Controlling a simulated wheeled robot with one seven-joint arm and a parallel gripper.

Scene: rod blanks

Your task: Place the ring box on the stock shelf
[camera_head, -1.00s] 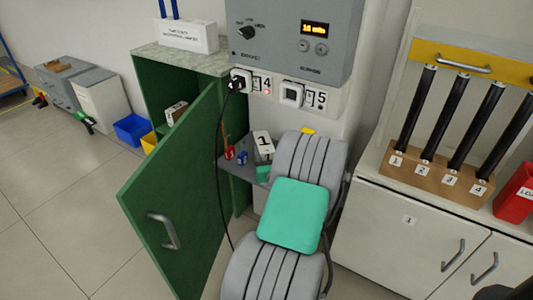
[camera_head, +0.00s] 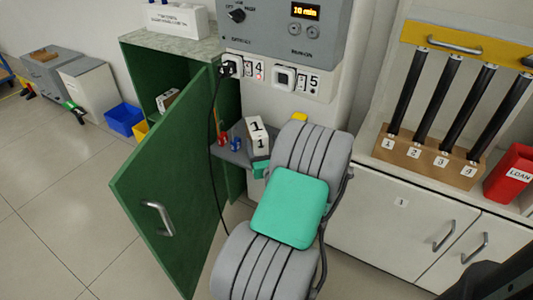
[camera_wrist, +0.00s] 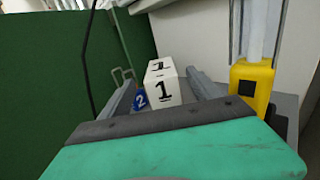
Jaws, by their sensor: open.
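A white box marked 1 (camera_head: 257,137) stands on a small grey shelf (camera_head: 238,158) beside the open green cabinet; I take it as the ring box, but no name shows on it. In the wrist view, the white box (camera_wrist: 162,90) appears between the two grey fingers of my open gripper (camera_wrist: 162,78), toward their tips. I cannot tell whether they touch it. In the head view my arm hides most of the gripper. I cannot tell for sure which surface is the stock shelf; the green cabinet (camera_head: 232,111) holds another small white box (camera_head: 167,100).
The green door (camera_head: 165,190) stands open at left. A blue block (camera_head: 236,144) marked 2 and a red one (camera_head: 223,140) sit left of the box. A black cable (camera_head: 212,140) hangs nearby. A yellow part (camera_wrist: 250,88) stands right of my fingers. Rods fill a rack (camera_head: 425,160).

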